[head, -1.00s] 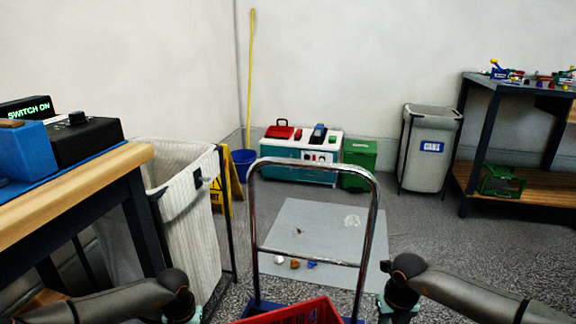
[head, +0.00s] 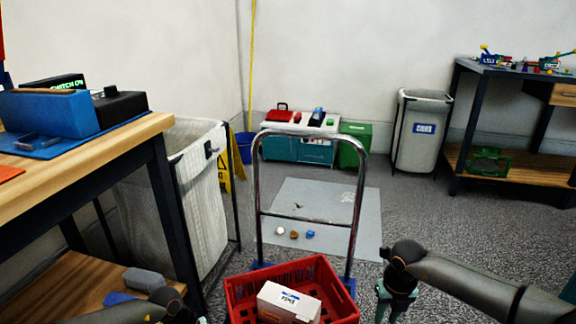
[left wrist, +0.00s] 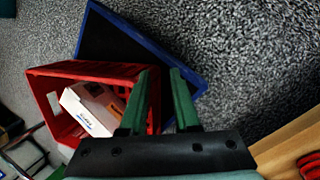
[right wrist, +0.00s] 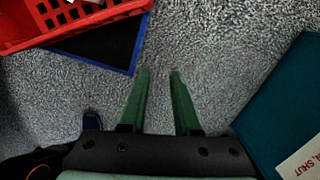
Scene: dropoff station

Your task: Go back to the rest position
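My right gripper (right wrist: 160,85) hangs over bare floor in the right wrist view, its two green fingers apart with nothing between them. In the head view it shows at the lower right (head: 396,296), to the right of the red crate. My left gripper (left wrist: 160,85) is open and empty in the left wrist view, its fingers apart over the edge of the cart. In the head view only part of the left arm shows at the bottom left; its fingers are out of sight.
A red crate (head: 238,300) holding a white box (head: 290,303) stands on a blue-edged cart (left wrist: 190,86) with a metal handle (head: 364,190). A wooden workbench (head: 75,160) and white hamper (head: 203,205) stand left. Small items lie on a grey floor mat (head: 335,215).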

